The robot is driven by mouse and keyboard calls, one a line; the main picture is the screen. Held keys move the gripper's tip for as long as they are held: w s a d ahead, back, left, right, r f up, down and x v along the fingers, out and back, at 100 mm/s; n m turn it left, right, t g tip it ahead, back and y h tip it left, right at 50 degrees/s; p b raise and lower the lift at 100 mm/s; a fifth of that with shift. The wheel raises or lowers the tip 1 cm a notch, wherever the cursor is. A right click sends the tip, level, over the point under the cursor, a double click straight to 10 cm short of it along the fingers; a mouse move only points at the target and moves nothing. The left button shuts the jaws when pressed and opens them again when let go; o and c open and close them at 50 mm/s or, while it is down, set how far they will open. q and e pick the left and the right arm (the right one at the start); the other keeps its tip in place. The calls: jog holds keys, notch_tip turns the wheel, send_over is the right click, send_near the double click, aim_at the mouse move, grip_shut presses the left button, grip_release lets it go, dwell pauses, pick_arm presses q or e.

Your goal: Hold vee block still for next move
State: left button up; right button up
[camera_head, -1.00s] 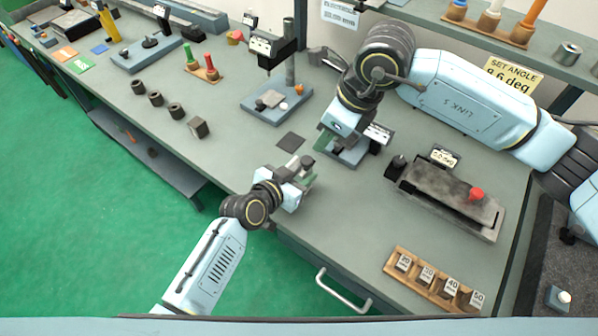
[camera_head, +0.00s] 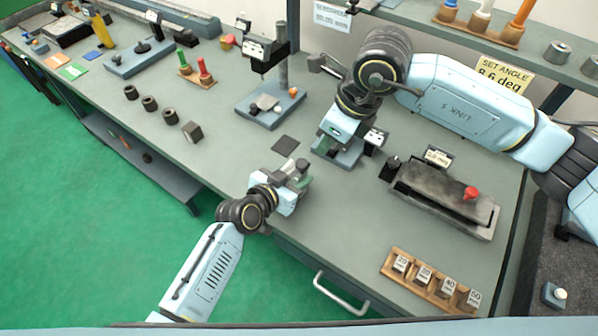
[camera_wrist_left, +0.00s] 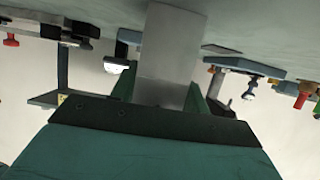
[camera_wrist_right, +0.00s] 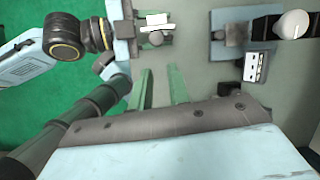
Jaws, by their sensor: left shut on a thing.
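My left gripper (camera_head: 298,181) is low over the front part of the bench. In the left wrist view, its green fingers (camera_wrist_left: 160,88) are shut on a plain grey block, which I take as the vee block (camera_wrist_left: 166,50). Its vee is not visible from here, and in the head view the block is small and mostly hidden by the gripper. My right gripper (camera_head: 325,141) is farther back, beside a small blue-grey fixture (camera_head: 345,157). In the right wrist view, its two green fingers (camera_wrist_right: 161,78) stand apart with only bare bench visible between them.
A dark square pad (camera_head: 285,144) lies behind my left gripper. A stand with a blue base (camera_head: 262,119) is behind it. A grey fixture with a red knob (camera_head: 471,193) and a wooden rack of numbered blocks (camera_head: 408,268) are right. The front bench between is clear.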

aim_at(304, 166)
jog(key=d, duration=0.1)
jog(key=s+d, duration=0.1)
jog(key=d+f+m+h, duration=0.1)
jog(key=shift+s+d, duration=0.2)
jog(key=shift+s, duration=0.1)
grip_shut()
jog(key=w+a+f, duration=0.3)
jog(key=a+f, duration=0.2)
jog(key=f, duration=0.4)
jog(key=shift+w+f, duration=0.4)
